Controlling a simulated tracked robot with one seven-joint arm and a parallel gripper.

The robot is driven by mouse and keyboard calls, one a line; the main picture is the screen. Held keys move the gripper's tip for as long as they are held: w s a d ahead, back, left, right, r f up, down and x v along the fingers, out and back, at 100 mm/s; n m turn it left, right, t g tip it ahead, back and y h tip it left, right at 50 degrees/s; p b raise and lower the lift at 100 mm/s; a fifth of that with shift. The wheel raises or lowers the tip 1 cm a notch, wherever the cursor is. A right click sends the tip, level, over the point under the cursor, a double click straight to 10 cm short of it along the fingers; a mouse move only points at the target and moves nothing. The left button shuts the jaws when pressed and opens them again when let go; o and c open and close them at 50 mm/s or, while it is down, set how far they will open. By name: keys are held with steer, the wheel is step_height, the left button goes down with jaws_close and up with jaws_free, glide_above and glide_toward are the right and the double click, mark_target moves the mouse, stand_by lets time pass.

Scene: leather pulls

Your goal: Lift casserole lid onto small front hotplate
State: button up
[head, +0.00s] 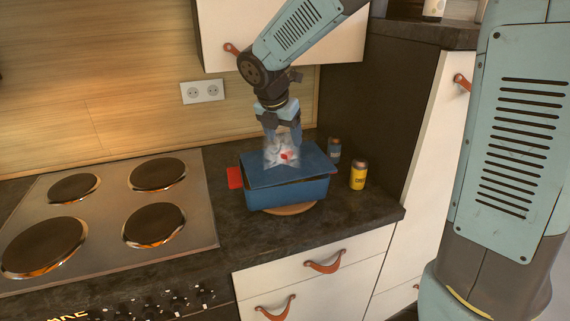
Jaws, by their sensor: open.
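A blue rectangular casserole (290,193) stands on a round wooden board on the counter, with a red handle (235,178) at its left end. Its flat blue lid (318,160) lies on top, slightly askew, with a dark gap under its front edge. My gripper (283,157) points down over the middle of the lid. It is open, with its pale fingertips around or just above a small red part that may be the lid's knob. I cannot tell whether they touch it. The small front hotplate (153,224) is bare, at the front right of the hob.
The hob (108,252) has other bare hotplates. A yellow can (358,175) and a blue-grey jar (334,150) stand close to the casserole's right. A wall cabinet (222,35) hangs near my arm. The counter between hob and casserole is clear.

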mark_target(286, 151)
steer(key=shift+a+x, duration=0.2)
steer(key=shift+x, duration=2.6)
jaws_close()
